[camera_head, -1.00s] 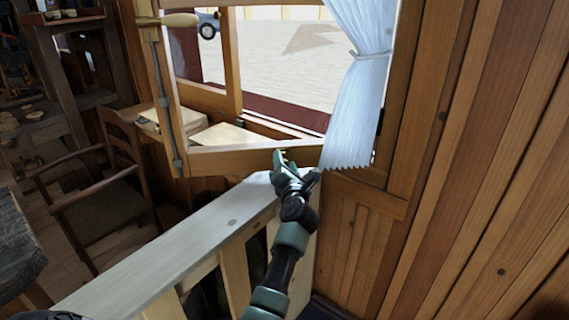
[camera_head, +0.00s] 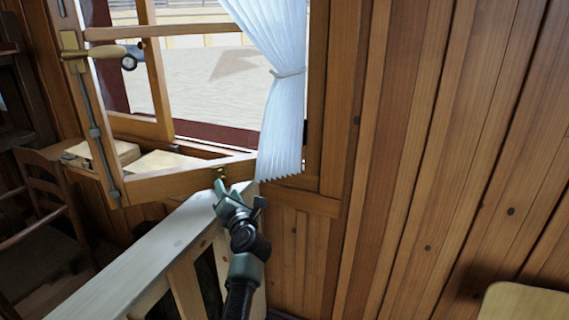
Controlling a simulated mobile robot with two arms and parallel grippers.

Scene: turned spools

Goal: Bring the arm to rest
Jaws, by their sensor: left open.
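My left gripper (camera_head: 221,187) is green and dark, at the lower middle of the head view, with its fingertips apart and nothing seen between them. It is in front of the open wooden window frame (camera_head: 185,182) and appears over the far end of a pale wooden rail (camera_head: 135,262). Whether it touches the rail I cannot tell. My left arm reaches up to it from the bottom edge. My right gripper is not in view.
A white tied curtain (camera_head: 283,110) hangs just beyond the gripper. A plank wall (camera_head: 430,170) fills the right side. A wooden chair (camera_head: 48,205) stands at the left. A pale rounded board or seat (camera_head: 520,302) shows at the lower right.

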